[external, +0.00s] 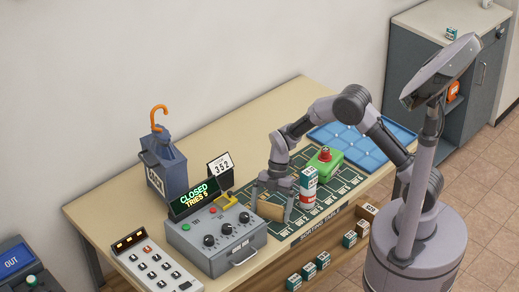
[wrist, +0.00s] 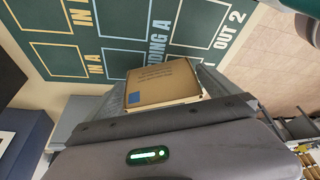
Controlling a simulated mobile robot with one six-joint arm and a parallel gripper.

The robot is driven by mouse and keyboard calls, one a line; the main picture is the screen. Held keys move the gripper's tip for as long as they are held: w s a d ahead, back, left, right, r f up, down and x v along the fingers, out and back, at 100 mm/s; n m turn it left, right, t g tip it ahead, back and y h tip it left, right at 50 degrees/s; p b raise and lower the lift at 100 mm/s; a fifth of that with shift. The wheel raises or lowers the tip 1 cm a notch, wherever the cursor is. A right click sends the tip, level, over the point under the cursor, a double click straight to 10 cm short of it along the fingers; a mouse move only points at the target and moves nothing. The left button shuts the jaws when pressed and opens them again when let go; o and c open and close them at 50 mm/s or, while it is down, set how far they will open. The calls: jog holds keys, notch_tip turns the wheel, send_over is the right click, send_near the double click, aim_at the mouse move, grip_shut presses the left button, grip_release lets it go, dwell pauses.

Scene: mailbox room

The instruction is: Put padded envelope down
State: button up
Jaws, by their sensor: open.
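The brown padded envelope (external: 270,211) is at the front left of the green sorting mat (external: 337,190), beside the grey control box. My gripper (external: 274,201) is over it, pointing down, with its fingers apart on either side. In the wrist view the envelope (wrist: 163,82) lies between the open fingers, its printed face and a blue square showing.
The grey control box (external: 217,240) reading CLOSED, TRIES 5 stands close to the left.

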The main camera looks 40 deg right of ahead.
jog(key=s+d+r+m+t+p, duration=0.1)
jog(key=d+r+m+p, duration=0.2)
jog(key=r, duration=0.7)
jog(key=d+r+m+t, duration=0.1)
jog(key=d+r+m, duration=0.3)
jog(key=r, duration=0.7)
jog(key=s+d+r+m+t+h, duration=0.1)
jog(key=s+d+r+m, duration=0.3)
jog(key=s+m, duration=0.6)
jog(key=s+d+r+m+t+h, duration=0.1)
jog(key=s+d+r+m+t, duration=0.3)
jog(key=s+d+m, duration=0.3)
jog(key=s+m, duration=0.2)
jog(key=s, duration=0.1)
jog(key=shift+s+r+m, duration=0.35)
jog(key=shift+s+m, duration=0.05)
notch_tip(320, 180, down, 5)
jog(key=b, duration=0.5)
jog(key=shift+f, duration=0.15)
